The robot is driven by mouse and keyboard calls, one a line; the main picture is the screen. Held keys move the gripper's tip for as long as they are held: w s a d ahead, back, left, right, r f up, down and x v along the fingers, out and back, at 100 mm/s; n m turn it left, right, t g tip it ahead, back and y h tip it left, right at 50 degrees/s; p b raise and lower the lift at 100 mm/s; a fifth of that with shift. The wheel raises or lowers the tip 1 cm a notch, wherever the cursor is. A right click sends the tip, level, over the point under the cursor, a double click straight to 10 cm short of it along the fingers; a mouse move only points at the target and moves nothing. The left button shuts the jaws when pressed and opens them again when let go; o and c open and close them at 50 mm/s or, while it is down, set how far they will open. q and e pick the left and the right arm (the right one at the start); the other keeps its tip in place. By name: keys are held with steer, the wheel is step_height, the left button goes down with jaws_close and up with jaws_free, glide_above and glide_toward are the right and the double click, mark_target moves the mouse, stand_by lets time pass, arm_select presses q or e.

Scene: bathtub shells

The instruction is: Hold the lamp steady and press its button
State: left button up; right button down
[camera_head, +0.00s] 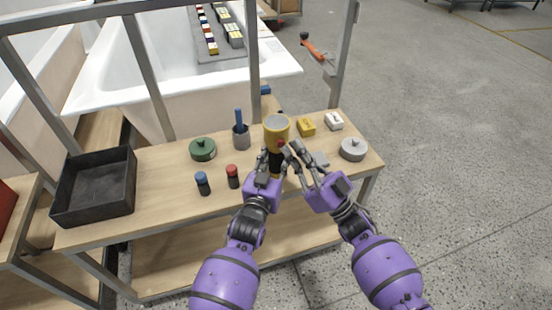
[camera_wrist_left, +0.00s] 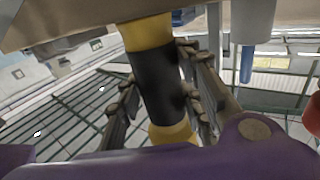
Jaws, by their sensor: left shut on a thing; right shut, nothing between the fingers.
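The lamp (camera_head: 277,127) has a yellow head with a grey top and a red button (camera_head: 281,144) on its side. My left gripper (camera_head: 273,158) is shut on the lamp's black handle. The left wrist view shows the black grip (camera_wrist_left: 155,88) with yellow above and below it, between the fingers of my left gripper (camera_wrist_left: 158,95). The lamp looks upright over the table. My right gripper (camera_head: 291,152) is shut and empty, with its fingertips close beside the red button. I cannot tell if they touch it.
The wooden table (camera_head: 165,185) holds a black tray (camera_head: 97,187), a green lidded pot (camera_head: 203,149), a grey cup (camera_head: 241,137), two small bottles (camera_head: 203,183) (camera_head: 232,176), a yellow block (camera_head: 306,127), a white block (camera_head: 334,121) and a grey round pot (camera_head: 353,149). Frame posts rise behind.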

steer(key=shift+w, duration=0.15)
steer(key=shift+w+a, duration=0.15)
steer(key=shift+w, duration=0.2)
stand_by(0.4)
steer(key=shift+s, duration=0.5)
arm_select(q)
steer(key=o, duration=1.4)
steer(key=shift+c, duration=0.2)
arm_select(e)
steer(key=s+d, duration=0.2)
steer(key=s, duration=0.3)
steer(key=shift+s, duration=0.35)
